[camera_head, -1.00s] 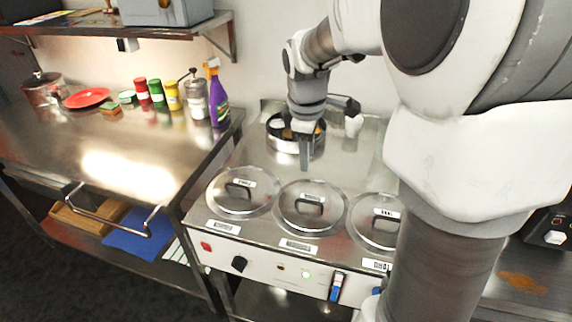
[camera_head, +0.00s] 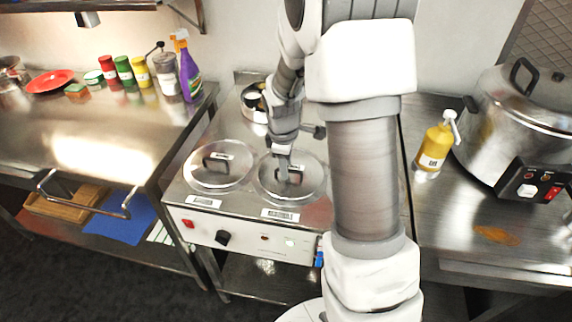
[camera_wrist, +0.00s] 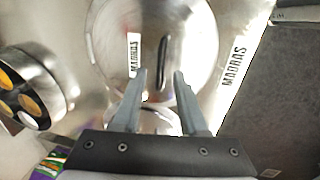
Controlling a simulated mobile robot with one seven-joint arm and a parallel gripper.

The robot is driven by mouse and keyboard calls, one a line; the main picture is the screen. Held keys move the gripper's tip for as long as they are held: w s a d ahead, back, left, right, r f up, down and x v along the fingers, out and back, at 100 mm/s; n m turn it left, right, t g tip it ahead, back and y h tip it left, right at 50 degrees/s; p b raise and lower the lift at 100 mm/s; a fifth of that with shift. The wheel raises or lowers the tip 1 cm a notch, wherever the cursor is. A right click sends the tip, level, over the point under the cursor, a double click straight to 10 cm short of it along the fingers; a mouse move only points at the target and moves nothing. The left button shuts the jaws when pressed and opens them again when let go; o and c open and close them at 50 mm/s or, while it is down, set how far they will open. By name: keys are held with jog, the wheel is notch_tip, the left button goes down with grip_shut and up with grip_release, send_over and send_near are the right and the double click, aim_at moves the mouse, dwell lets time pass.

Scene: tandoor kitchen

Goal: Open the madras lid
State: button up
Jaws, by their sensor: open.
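The madras lid (camera_head: 298,187) is a round shiny metal lid with a dark handle, the middle one on the steel warmer. In the wrist view the lid (camera_wrist: 195,35) carries a "MADRAS" label, and a larger "MADRAS" label lies on the counter beside it. My gripper (camera_head: 284,170) is over this lid, close to its handle. The dark handle (camera_wrist: 163,62) appears just beyond and between the fingertips, running roughly along the finger direction. I cannot tell whether the fingers touch the lid.
Another lid (camera_head: 217,167) sits to the left. A round pan with small cups (camera_wrist: 35,92) stands behind the lids. My arm hides the warmer's right part. A yellow bottle (camera_head: 435,147) and a large steel pot (camera_head: 525,120) stand at right.

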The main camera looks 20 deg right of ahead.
jog(key=shift+f, duration=0.1)
grip_shut()
dwell(1.4)
